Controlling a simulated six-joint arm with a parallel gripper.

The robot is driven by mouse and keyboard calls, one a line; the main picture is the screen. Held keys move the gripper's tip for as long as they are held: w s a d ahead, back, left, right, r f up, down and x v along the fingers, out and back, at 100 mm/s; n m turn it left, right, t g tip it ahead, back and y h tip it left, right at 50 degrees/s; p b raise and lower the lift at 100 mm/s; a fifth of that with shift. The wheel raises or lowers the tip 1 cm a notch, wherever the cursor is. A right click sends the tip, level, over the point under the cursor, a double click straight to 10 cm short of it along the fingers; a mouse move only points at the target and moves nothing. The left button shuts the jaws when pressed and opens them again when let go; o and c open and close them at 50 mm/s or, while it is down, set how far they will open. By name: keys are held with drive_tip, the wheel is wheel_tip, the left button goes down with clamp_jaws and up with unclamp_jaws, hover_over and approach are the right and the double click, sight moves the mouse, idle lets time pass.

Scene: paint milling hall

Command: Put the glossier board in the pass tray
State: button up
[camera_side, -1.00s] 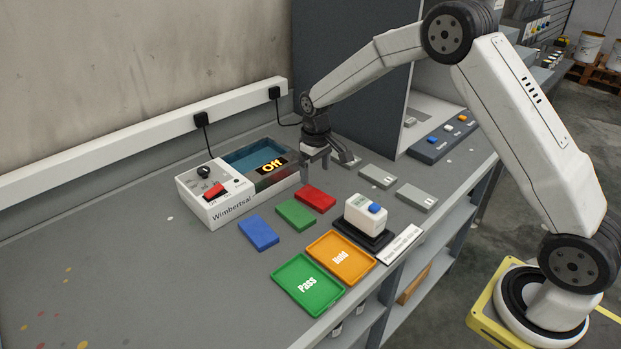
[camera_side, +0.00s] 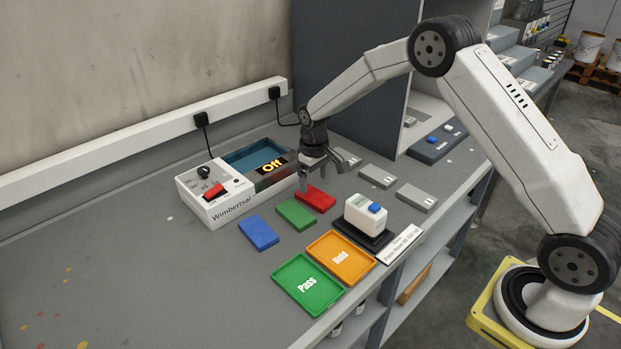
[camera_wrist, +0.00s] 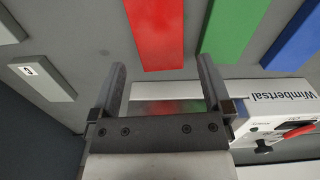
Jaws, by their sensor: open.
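A red board (camera_side: 315,199), a green board (camera_side: 296,215) and a blue board (camera_side: 258,232) lie in a row on the bench. They also show in the wrist view: red (camera_wrist: 155,30), green (camera_wrist: 232,28) and blue (camera_wrist: 296,38). I cannot tell which is glossier. The green pass tray (camera_side: 307,285) stands empty at the front. My gripper (camera_side: 319,177) is open and empty, just behind the red board and apparently above bench level. In the wrist view the red board lies beyond the open fingertips (camera_wrist: 162,66), roughly between their lines.
An empty orange Hold tray (camera_side: 341,257) adjoins the pass tray. A white meter with a blue button (camera_side: 364,214) stands on a black base. A Wimbertsal box (camera_side: 213,208) with an "Off" display stands left of my gripper. Grey numbered plates (camera_side: 377,177) lie right. The left bench is clear.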

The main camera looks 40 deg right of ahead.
sight(315, 196)
drive_tip(key=shift+s+f, duration=0.2)
drive_tip(key=shift+f, duration=2.25)
drive_tip(key=c, duration=1.2)
drive_tip(key=shift+r, duration=0.2)
